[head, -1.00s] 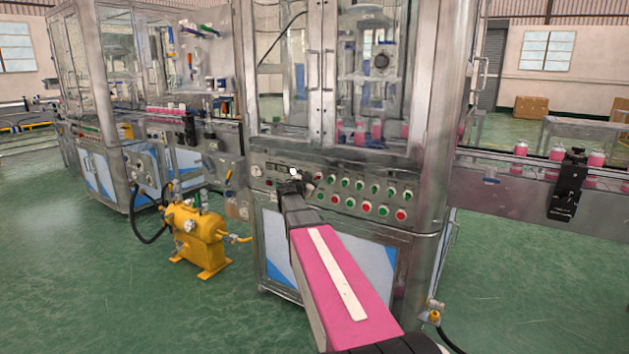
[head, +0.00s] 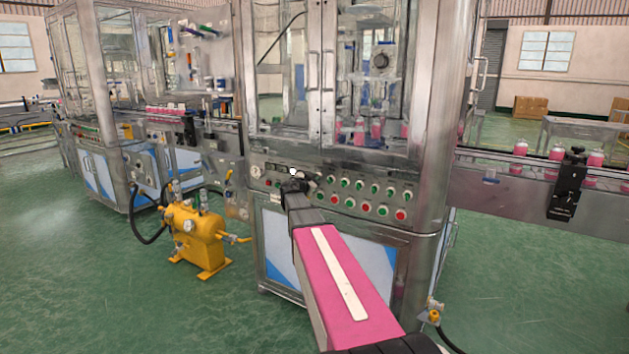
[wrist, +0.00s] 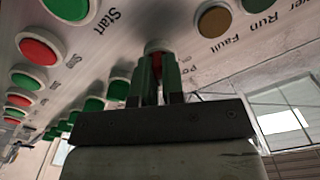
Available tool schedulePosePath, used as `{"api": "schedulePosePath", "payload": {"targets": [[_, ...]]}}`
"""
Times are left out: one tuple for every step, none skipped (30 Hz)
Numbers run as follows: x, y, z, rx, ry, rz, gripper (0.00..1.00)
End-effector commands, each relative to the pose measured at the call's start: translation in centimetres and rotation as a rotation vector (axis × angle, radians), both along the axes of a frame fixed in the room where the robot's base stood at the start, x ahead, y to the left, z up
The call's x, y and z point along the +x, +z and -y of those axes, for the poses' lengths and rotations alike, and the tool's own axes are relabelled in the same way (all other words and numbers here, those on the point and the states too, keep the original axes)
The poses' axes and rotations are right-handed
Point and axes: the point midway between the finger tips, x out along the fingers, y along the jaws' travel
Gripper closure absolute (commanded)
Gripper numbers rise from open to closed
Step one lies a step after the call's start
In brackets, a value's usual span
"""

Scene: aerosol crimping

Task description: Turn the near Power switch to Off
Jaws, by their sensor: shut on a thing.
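The near Power switch (wrist: 157,64) shows as a red knob on a pale round base in the wrist view. Its label is partly hidden, with only "Po" readable beside my fingers. My gripper (wrist: 156,82) has its two fingers closed on either side of the knob. The knob's exact angle is hard to tell. In the head view my gripper (head: 295,183) is at the left part of the near machine's control panel (head: 328,202), and my wrist hides the switch there.
Green buttons (wrist: 67,8) and red buttons (wrist: 40,49) sit close by on the panel, with a brown lamp (wrist: 213,20) marked Fault on the other side. A yellow tank unit (head: 196,236) stands on the floor left of the machine. Green floor in front is open.

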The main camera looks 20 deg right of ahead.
Motion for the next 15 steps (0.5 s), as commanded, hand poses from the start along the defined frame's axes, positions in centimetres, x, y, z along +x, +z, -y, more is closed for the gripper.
{"api": "schedulePosePath", "payload": {"targets": [[-0.03, -0.02, 0.00, -0.007, -0.001, -0.010, 1.00], [-0.03, -0.02, 0.00, -0.012, -0.001, -0.016, 1.00], [-0.04, -0.02, -0.01, -0.021, -0.001, -0.028, 1.00], [-0.04, -0.02, -0.01, -0.029, -0.001, -0.038, 1.00], [-0.03, -0.02, -0.02, -0.038, -0.001, -0.049, 1.00], [-0.04, -0.02, -0.01, -0.052, -0.001, -0.067, 1.00], [-0.03, -0.02, -0.02, -0.064, -0.001, -0.082, 1.00], [-0.02, -0.03, -0.02, -0.076, -0.001, -0.098, 1.00], [-0.02, -0.03, -0.02, -0.094, -0.001, -0.121, 1.00], [-0.03, -0.03, -0.03, -0.109, -0.001, -0.141, 1.00], [-0.02, -0.02, -0.03, -0.124, -0.001, -0.160, 1.00], [-0.02, -0.02, -0.03, -0.145, -0.001, -0.187, 1.00], [-0.02, -0.02, -0.03, -0.162, -0.001, -0.208, 1.00], [-0.02, -0.02, -0.03, -0.179, -0.001, -0.230, 1.00], [-0.02, -0.02, -0.04, -0.203, -0.001, -0.261, 1.00]]}}
